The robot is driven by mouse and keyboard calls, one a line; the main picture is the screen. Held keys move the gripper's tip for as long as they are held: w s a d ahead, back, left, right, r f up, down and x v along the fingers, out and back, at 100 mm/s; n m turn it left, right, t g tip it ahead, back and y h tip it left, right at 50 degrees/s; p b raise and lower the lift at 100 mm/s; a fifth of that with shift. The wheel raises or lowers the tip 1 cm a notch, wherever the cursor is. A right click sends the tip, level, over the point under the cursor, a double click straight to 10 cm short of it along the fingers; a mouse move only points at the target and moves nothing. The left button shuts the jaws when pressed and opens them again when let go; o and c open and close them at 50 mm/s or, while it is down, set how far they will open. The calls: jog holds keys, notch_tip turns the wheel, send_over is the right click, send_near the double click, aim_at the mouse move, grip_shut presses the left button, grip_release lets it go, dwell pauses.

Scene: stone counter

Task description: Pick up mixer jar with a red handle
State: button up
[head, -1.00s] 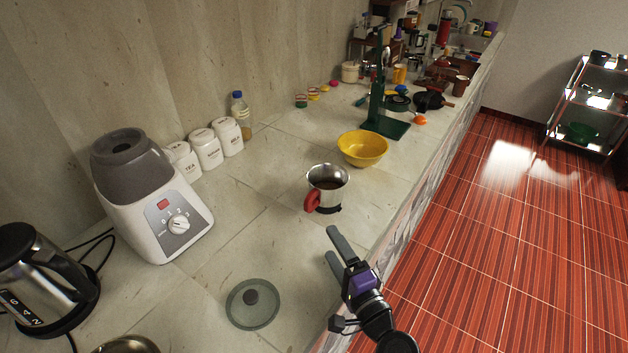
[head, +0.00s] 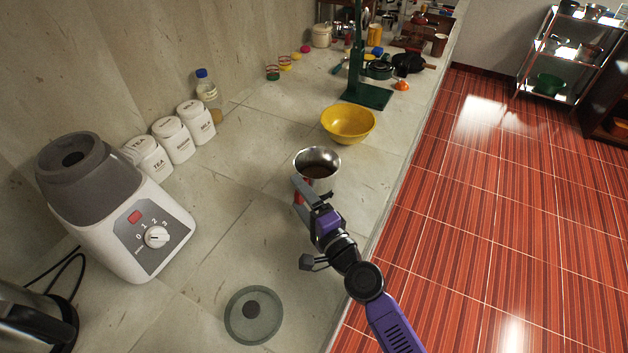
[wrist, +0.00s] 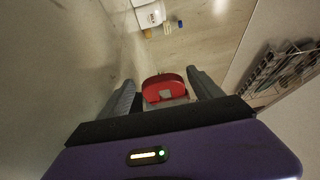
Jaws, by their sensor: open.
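The mixer jar (head: 318,160) is a steel cup with a dark inside and a red handle, upright on the counter in the head view. My gripper (head: 309,191) is at its near side and hides part of the jar and most of the handle. In the wrist view the red handle (wrist: 165,84) shows between the two fingers of my gripper (wrist: 162,85), with a gap on each side. The fingers are open. I cannot tell whether either finger touches the jar.
A yellow bowl (head: 348,124) stands just behind the jar. A glass lid (head: 254,315) lies nearer on the counter (head: 225,225). A mixer base (head: 120,205) and white canisters (head: 172,138) stand at left. The counter's edge drops to the red floor on the right.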

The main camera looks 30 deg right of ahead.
jog(key=w, duration=0.4)
jog(key=shift+w+d+r, duration=0.15)
jog(key=shift+w, duration=0.15)
jog(key=shift+s, duration=0.1)
grip_shut()
